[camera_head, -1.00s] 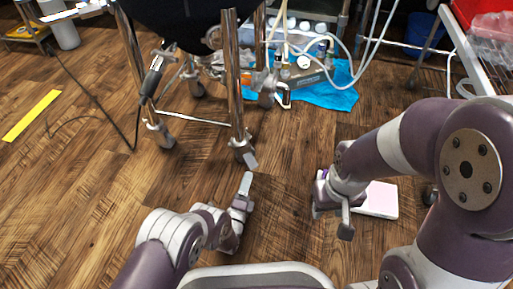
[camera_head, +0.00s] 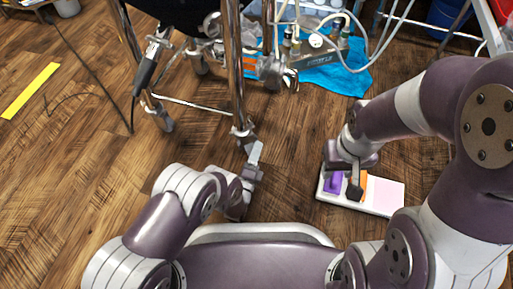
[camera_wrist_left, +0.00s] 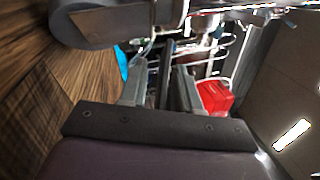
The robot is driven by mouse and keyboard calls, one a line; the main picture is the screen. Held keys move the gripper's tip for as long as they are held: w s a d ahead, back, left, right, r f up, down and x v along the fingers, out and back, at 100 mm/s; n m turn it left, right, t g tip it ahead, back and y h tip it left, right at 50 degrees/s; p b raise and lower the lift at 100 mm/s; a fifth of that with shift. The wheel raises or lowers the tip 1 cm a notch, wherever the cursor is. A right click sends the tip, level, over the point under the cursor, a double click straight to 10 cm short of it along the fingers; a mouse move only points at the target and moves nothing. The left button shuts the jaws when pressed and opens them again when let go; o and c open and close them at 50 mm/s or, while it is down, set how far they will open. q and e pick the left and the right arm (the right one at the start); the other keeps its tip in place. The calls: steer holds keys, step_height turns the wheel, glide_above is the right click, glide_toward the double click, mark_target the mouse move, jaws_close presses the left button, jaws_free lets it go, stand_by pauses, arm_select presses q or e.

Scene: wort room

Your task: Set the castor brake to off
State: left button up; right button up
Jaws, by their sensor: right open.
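The castor (camera_head: 242,131) sits at the foot of the vessel's near metal leg (camera_head: 234,80). A light grey tab (camera_head: 255,151), which looks like its brake lever, slopes from it toward my left gripper (camera_head: 250,172). The gripper is close beside the tab; I cannot tell whether they touch. In the left wrist view, the two fingers of my left gripper (camera_wrist_left: 159,88) stand apart. A dark bar (camera_wrist_left: 166,72) shows between them, possibly beyond them. A large grey rounded part at the top hides much there. My right gripper (camera_head: 346,182) is open, low over a white tray.
The white tray (camera_head: 389,208) holds a purple block (camera_head: 332,183), an orange block (camera_head: 362,186) and a pink patch. Another castor (camera_head: 164,122) stands left of the near leg. Hoses and fittings lie around a blue cloth (camera_head: 345,76).

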arm_select(q)
jaws_close()
steer(key=shift+r, duration=0.1)
steer(key=shift+r+n+g+y+p, duration=0.3)
steer(key=shift+n+p, duration=0.1)
steer(key=shift+p, duration=0.35)
steer(key=r+n+g+y+p, duration=0.1)
steer(key=n+g+p, duration=0.1)
steer(key=p, duration=0.2)
steer(key=shift+s+r+n+p, duration=0.1)
steer(key=shift+r+n+p, duration=0.05)
steer(key=shift+n+p, duration=0.25)
steer(key=shift+r+n+g+p, duration=0.25)
steer(key=shift+n+g+p, duration=0.6)
steer(key=shift+p, duration=0.35)
steer(key=shift+n+g+p, duration=0.25)
steer(key=shift+g+p, duration=0.2)
steer(key=shift+g, duration=0.1)
